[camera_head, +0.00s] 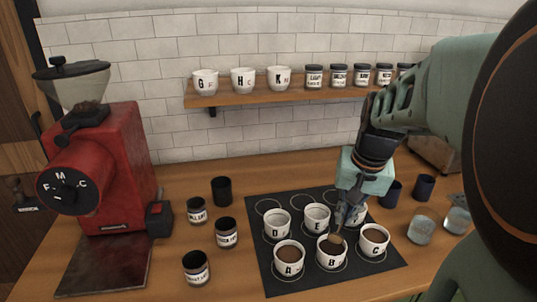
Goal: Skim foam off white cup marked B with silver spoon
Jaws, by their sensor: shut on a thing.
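The white cup marked B (328,260) stands upright in the front row on a dark mat (396,279), between the cups marked A (288,266) and C (378,250). Dark brown liquid shows in it. My gripper (343,216) points down just above cup B's back right rim and is shut on the spoon (338,240). The spoon's brownish-looking bowl is at the mouth of cup B, over or in the liquid; I cannot tell which. The handle is mostly hidden by the gripper.
Cups D (276,231) and E (316,224) stand behind; another cup is partly hidden by my gripper. Labelled jars (226,233) stand left of the mat. Glasses (421,230) stand right. A red grinder (100,165) fills the left. Bare counter lies before the mat.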

